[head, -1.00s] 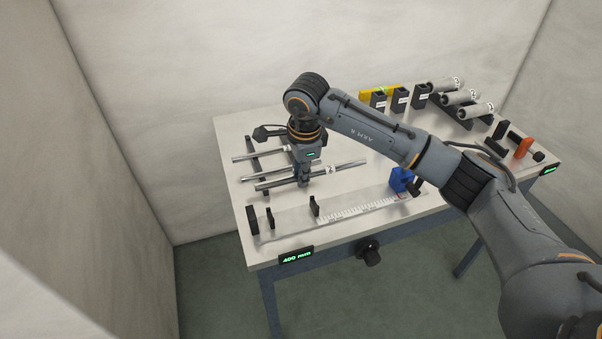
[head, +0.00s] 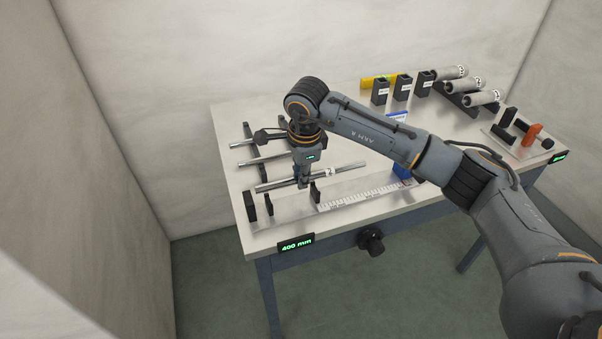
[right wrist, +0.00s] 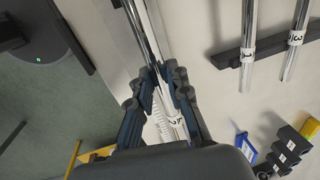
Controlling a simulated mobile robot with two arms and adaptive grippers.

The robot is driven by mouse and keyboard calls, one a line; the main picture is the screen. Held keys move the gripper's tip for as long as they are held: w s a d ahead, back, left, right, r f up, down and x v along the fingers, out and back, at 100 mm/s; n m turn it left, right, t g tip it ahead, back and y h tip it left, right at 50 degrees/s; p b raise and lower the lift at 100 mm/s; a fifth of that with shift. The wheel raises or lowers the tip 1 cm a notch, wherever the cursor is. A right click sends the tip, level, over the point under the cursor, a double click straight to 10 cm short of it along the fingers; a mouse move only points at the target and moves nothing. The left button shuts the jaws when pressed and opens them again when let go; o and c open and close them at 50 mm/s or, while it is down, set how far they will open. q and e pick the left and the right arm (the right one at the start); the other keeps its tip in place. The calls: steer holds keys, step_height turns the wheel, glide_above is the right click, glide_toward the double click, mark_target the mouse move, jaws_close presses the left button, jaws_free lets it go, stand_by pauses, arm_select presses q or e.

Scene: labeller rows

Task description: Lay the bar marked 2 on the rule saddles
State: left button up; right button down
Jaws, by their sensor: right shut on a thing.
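My right gripper (head: 304,184) is shut on the shiny bar marked 2 (head: 345,168). The bar is roughly level, and its label shows between the fingers in the right wrist view (right wrist: 175,122). It appears held above and slightly behind the rule (head: 365,196), roughly parallel to it. The near saddle (head: 268,204) and the other black saddle (head: 315,192) stand upright on the rule's left half. I cannot tell the bar's exact height above them. My left gripper is not in view.
Bars marked 1 (right wrist: 248,60) and 3 (right wrist: 296,40) lie across the dark rack (right wrist: 275,46). A black end block (head: 250,206) stands left of the saddles. A blue block (head: 402,172) is at the rule's right.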

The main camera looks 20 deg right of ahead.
steer(key=shift+f+b, duration=1.2)
steer(key=shift+f, duration=0.45)
